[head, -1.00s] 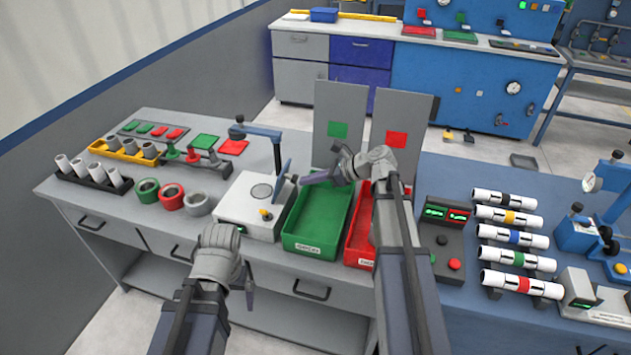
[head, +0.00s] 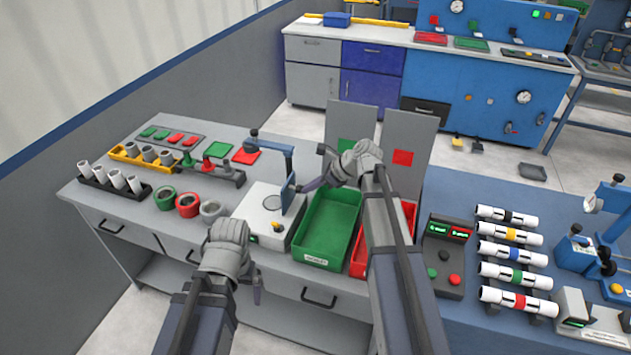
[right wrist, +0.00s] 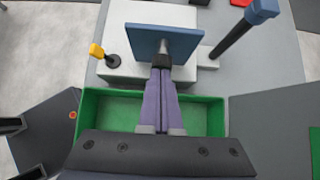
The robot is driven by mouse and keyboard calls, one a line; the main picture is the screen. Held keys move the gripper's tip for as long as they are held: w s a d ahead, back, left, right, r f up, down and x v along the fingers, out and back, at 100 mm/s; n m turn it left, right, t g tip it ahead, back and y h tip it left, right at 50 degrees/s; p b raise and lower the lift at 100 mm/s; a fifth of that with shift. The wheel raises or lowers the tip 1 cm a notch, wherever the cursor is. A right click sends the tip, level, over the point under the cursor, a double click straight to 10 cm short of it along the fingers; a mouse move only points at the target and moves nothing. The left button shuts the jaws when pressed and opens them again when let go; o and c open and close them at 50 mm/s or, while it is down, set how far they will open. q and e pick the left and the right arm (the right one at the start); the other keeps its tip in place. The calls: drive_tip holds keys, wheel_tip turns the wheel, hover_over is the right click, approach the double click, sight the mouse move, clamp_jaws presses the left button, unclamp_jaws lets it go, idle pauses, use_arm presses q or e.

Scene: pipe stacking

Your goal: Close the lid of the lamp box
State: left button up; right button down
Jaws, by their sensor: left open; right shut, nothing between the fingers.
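The white lamp box (head: 255,208) stands on the grey bench, with a round mark on its top and a yellow knob. A flat blue panel (head: 289,195), seemingly its lid, stands raised near the box's right side; it also shows in the right wrist view (right wrist: 180,38). My right gripper (head: 300,188) is shut and empty, reaching over the green bin. In the right wrist view its purple fingertips (right wrist: 162,70) are at a dark knob on the panel; contact is unclear. My left gripper (head: 257,288) is open, low at the bench's front edge.
A green bin (head: 308,262) and a red bin (head: 357,266) stand right of the box. A blue-topped post (head: 289,162) rises behind it. Several rings and pipes lie left. Two grey panels stand behind the bins.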

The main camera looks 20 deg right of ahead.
sight(289, 185)
drive_tip(key=w+a+r+g+h+p, duration=0.1)
drive_tip(key=p, duration=0.1)
drive_tip(key=w+a+g+h+p, duration=0.1)
drive_tip(key=w+a+r+h+p, duration=0.1)
drive_tip(key=a+p, duration=0.1)
drive_tip(key=shift+w+a+r+g+h+p, duration=0.1)
drive_tip(key=shift+r+g+h+p, duration=0.2)
drive_tip(key=shift+g+h, duration=0.1)
use_arm(q)
wheel_tip(289, 185, up, 8)
use_arm(e)
drive_tip(key=shift+w+a+f+g+h+b, duration=0.4)
drive_tip(key=shift+w+a+f+h+b, duration=0.5)
drive_tip(key=shift+a, duration=0.8)
drive_tip(key=shift+w+a+f+g+h+b, duration=0.35)
drive_tip(key=shift+w+a+f+b, duration=0.2)
drive_tip(key=shift+w+a+f, duration=0.9)
drive_tip(key=shift+w+a+f+g+h+b, duration=0.5)
drive_tip(key=shift+w+a+b, duration=0.35)
drive_tip(key=shift+a, duration=1.1)
use_arm(q)
wheel_tip(289, 185, down, 5)
drive_tip(key=shift+f, duration=0.1)
use_arm(e)
drive_tip(key=shift+w, duration=0.1)
use_arm(q)
drive_tip(key=shift+s, duration=0.1)
use_arm(e)
drive_tip(key=shift+a, duration=0.1)
